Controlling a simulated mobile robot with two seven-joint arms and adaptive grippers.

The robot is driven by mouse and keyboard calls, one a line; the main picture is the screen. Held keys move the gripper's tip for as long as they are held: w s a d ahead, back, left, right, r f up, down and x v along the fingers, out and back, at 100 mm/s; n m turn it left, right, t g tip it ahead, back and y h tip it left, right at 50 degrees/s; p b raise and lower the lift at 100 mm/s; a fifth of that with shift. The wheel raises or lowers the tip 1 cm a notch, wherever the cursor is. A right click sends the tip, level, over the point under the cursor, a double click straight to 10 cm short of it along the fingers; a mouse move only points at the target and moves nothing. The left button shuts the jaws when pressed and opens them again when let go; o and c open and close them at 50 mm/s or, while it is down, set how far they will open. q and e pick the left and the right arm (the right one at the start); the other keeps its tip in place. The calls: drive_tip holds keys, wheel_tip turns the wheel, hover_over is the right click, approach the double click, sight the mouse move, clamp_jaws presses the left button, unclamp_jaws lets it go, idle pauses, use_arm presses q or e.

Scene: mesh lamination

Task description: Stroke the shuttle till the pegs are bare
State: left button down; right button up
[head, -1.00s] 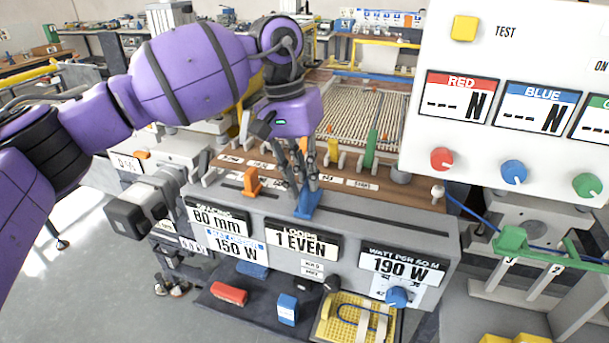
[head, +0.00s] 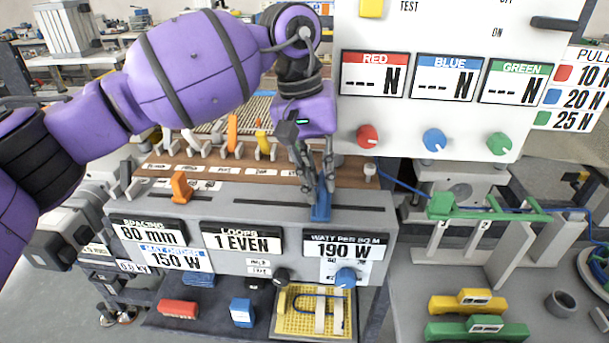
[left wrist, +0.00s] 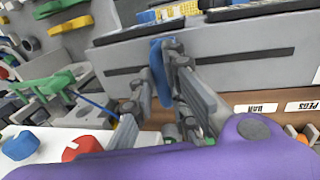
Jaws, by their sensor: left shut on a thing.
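My left gripper (head: 322,190) is shut on a blue handle (head: 320,208), which stands in the long dark slot on the front console. The task's shuttle may be this blue handle; I cannot tell for sure. In the left wrist view the gripper (left wrist: 168,75) has its fingers on both sides of the blue handle (left wrist: 159,72). A wooden strip (head: 345,178) behind the slot carries white labels, one reading PEGS (left wrist: 301,105). The peg bed (head: 262,108) shows only in part behind my left arm, so the state of its pegs cannot be told. My right gripper is out of view.
An orange lever (head: 181,187) stands at the slot's left. A white panel (head: 450,125) with red, blue and green knobs rises close right of my left gripper. A green fixture (head: 440,206) with a blue cable stands at right. Sample blocks lie on the lower shelf (head: 215,315).

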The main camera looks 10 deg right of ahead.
use_arm(q)
drive_tip(key=c, duration=1.7)
unclamp_jaws()
drive_tip(key=shift+c, duration=0.2)
wheel_tip(320, 180, up, 12)
drive_tip(key=a, duration=0.2)
drive_tip(key=shift+w+a, duration=0.15)
drive_tip(key=shift+w, duration=0.25)
drive_tip(key=shift+f, duration=0.1)
